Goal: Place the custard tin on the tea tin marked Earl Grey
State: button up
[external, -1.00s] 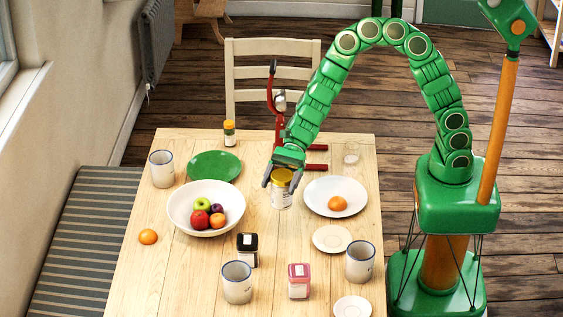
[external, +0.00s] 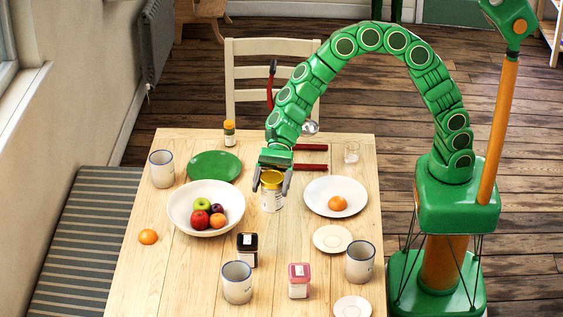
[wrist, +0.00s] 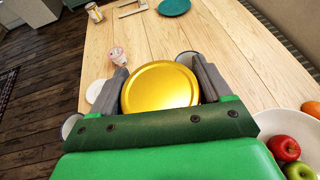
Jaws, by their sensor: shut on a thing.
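The custard tin (external: 272,196), pale with a gold lid, is between the grey fingers of my gripper (external: 272,187), which is shut on it. In the wrist view, its round gold lid (wrist: 160,88) fills the space between the fingers (wrist: 162,84). The external view does not show clearly whether the tin clears the table. Two small square tins stand nearer the camera: a black one (external: 247,250) and a pink one (external: 299,281). Their labels are too small to read, so I cannot tell which is marked Earl Grey.
A fruit bowl (external: 182,222) is left of the held tin; a plate with an orange (external: 338,204) is right. Mugs (external: 237,283) (external: 360,261) flank the square tins. Bare wood lies between the held and black tins.

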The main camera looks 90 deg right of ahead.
aim_at(262, 186)
jog(key=w, duration=0.1)
jog(key=w+a+f, duration=0.1)
jog(key=w, duration=0.1)
jog(key=shift+a+f, duration=0.25)
jog(key=shift+w+a+f, duration=0.4)
jog(key=shift+w+f, duration=0.35)
jog(key=shift+f, duration=0.75)
jog(key=shift+w+a+f, duration=0.35)
jog(key=shift+w+f, duration=0.4)
jog(key=shift+f, duration=0.75)
jog(key=shift+w+a+f, duration=0.4)
jog(key=shift+w+f, duration=0.35)
jog(key=shift+f, duration=0.75)
jog(key=shift+f, duration=0.1)
jog(key=o, duration=1.2)
jog(key=shift+d+r, duration=0.25)
jog(key=shift+d, duration=0.1)
jog(key=v, duration=1.1)
jog(key=shift+s+d, duration=0.15)
